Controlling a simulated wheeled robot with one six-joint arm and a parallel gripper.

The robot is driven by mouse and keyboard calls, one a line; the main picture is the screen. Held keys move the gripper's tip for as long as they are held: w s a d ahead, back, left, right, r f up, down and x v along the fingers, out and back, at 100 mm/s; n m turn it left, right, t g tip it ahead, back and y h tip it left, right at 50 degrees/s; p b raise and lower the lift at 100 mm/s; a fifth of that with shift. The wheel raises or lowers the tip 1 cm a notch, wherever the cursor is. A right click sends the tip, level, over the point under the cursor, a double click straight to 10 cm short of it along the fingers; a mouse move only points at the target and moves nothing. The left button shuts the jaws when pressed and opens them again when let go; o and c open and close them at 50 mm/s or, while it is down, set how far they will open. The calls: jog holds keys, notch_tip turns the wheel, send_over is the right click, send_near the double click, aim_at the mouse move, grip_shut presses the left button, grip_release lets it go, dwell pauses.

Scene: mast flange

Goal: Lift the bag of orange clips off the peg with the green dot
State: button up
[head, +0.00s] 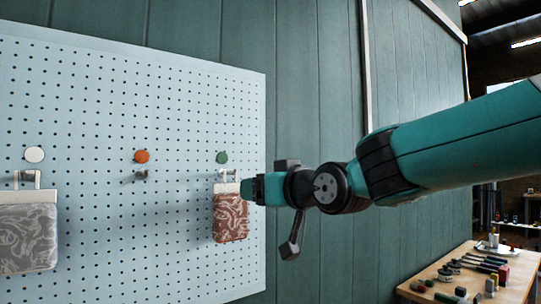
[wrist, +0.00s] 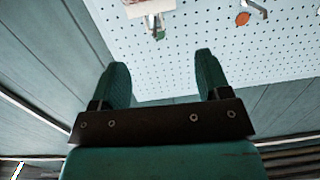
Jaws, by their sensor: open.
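The bag of orange clips (head: 230,217), reddish-brown patterned below a white header, hangs on the peg under the green dot (head: 222,158) near the pegboard's right edge. My gripper (head: 248,189) is at the bag's upper right in the head view; whether it touches the bag cannot be told there. In the wrist view my gripper (wrist: 160,60) is open, with nothing between its two fingers. There the bag's pale header (wrist: 148,6) shows at the top edge, beyond the fingertips, with the green dot (wrist: 159,34) just below it. Most of the bag is out of that view.
The pale pegboard (head: 110,110) also carries an empty peg (head: 141,175) under an orange dot (head: 142,156). A grey bag (head: 27,238) hangs under a white dot (head: 34,154) at left. A workbench (head: 440,268) with tools stands at lower right.

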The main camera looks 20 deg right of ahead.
aim_at(236, 172)
jog(key=shift+t, duration=0.5)
jog(key=r+p+x, duration=0.1)
jog(key=p+x, duration=0.1)
jog(key=x, duration=0.3)
jog(key=d+r+p+x, duration=0.1)
jog(key=p+x, duration=0.2)
jog(key=x, duration=0.3)
jog(key=p+x, duration=0.3)
jog(key=x, duration=0.2)
jog(key=shift+w+d+r, duration=0.15)
jog(key=shift+w+r, duration=0.25)
jog(key=shift+w, duration=0.15)
jog(key=shift+w+f, duration=0.15)
jog(key=shift+w, duration=0.35)
jog(key=c, duration=1.1)
jog(key=shift+o, duration=0.2)
jog(key=shift+p, duration=0.3)
